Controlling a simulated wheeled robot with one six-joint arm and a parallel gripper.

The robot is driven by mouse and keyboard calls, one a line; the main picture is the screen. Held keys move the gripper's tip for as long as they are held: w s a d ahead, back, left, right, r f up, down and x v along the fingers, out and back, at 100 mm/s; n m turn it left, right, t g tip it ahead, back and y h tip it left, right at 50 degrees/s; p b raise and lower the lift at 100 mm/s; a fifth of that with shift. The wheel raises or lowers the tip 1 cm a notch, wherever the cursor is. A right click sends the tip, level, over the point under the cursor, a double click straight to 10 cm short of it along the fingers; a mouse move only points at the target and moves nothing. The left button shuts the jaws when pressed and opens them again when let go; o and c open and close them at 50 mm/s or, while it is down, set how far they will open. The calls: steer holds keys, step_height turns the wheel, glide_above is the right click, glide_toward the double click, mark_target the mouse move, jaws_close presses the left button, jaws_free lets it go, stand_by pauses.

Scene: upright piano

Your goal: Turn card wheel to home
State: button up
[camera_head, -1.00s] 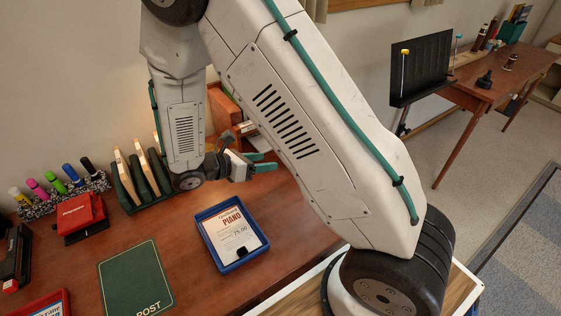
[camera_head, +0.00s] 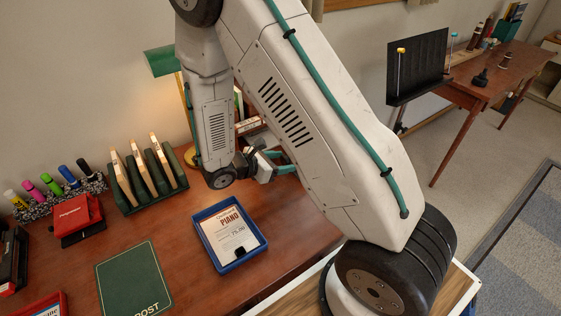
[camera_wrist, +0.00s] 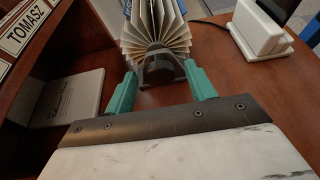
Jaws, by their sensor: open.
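The card wheel (camera_wrist: 155,28) shows at the top middle of the wrist view, a fan of cream cards with some blue, on a dark stand (camera_wrist: 160,68). My gripper (camera_wrist: 162,88) is open, with its two teal fingers apart and nothing between them. The dark stand lies just beyond the fingertips, in line with the gap. I cannot tell from this view whether a fingertip touches it. In the head view my gripper (camera_head: 285,162) points right over the desk, partly behind my arm, and the card wheel is hidden there.
A wooden unit with a "TOMASZ" label (camera_wrist: 20,35) stands left in the wrist view, beside a pale booklet (camera_wrist: 75,98). A white device (camera_wrist: 262,28) stands at right. On the desk are a blue tray (camera_head: 230,235), a green rack (camera_head: 150,182) and a green lamp (camera_head: 161,60).

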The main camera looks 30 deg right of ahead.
steer(key=c, duration=1)
steer(key=shift+o, duration=0.2)
steer(key=n+g, duration=0.2)
steer(key=n, duration=0.1)
steer(key=shift+w, duration=0.1)
steer(key=shift+n+g+h, duration=0.4)
steer(key=shift+n+g, duration=0.6)
steer(key=shift+n, duration=0.4)
steer(key=o, duration=1)
steer(key=shift+c, duration=0.2)
